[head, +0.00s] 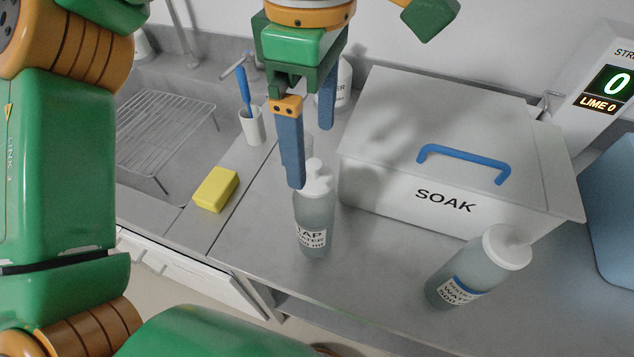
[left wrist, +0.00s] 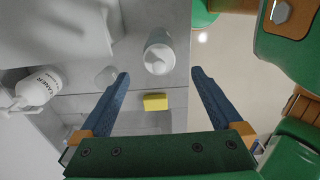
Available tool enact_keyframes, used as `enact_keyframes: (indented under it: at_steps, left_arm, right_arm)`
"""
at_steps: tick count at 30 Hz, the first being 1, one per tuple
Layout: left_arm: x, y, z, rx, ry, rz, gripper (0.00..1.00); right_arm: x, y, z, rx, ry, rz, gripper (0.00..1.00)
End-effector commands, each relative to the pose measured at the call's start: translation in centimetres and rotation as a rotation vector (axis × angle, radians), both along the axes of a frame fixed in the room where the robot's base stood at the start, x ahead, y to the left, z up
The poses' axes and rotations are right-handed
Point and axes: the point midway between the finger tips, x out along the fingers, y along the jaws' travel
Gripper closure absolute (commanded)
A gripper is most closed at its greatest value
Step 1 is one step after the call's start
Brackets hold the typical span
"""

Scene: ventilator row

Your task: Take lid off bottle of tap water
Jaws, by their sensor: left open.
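The tap water bottle (head: 315,230) stands upright on the counter with its white lid (head: 317,177) on. My left gripper (head: 311,157) is open above it, blue fingers pointing down. In the head view the nearer fingertip overlaps the edge of the lid, and I cannot tell whether they touch. In the left wrist view the lid (left wrist: 158,60) shows from above, just beyond the tips of the open left gripper (left wrist: 160,73), with nothing held between the fingers. My right gripper is not in view.
A second white-lidded bottle (head: 465,278) with a blue band stands to the right. A SOAK box (head: 385,190) with a blue handle stands behind. A yellow sponge (head: 215,189), a cup with a blue brush (head: 252,126) and a sink rack (head: 165,135) are left.

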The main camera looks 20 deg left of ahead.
Motion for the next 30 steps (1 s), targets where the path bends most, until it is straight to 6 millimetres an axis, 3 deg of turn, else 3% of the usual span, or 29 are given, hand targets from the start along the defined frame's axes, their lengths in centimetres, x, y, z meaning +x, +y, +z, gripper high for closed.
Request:
enact_keyframes:
  at_steps: [3, 6, 14, 17, 24, 30]
  left_arm:
    - [0.1, -0.1, -2.8, -0.001, 0.004, -0.002, 0.00]
    - [0.2, -0.1, -4.1, 0.001, 0.000, 0.001, 0.00]
    - [0.1, -0.2, -4.8, -0.002, -0.002, 0.002, 0.00]
    - [0.1, -0.2, -4.8, -0.002, -0.002, 0.002, 0.22]
    - [0.1, -0.2, -4.8, -0.002, -0.002, 0.002, 0.86]
    - [0.1, -0.2, -4.8, -0.002, -0.002, 0.002, 0.89]
  right_arm:
    - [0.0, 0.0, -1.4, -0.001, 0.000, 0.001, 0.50]
    - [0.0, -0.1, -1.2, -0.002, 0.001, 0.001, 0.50]
    - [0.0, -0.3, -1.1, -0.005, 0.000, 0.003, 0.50]
    - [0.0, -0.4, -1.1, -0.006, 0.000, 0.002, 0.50]
    - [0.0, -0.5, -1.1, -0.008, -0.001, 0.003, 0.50]
    - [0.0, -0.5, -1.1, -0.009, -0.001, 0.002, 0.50]
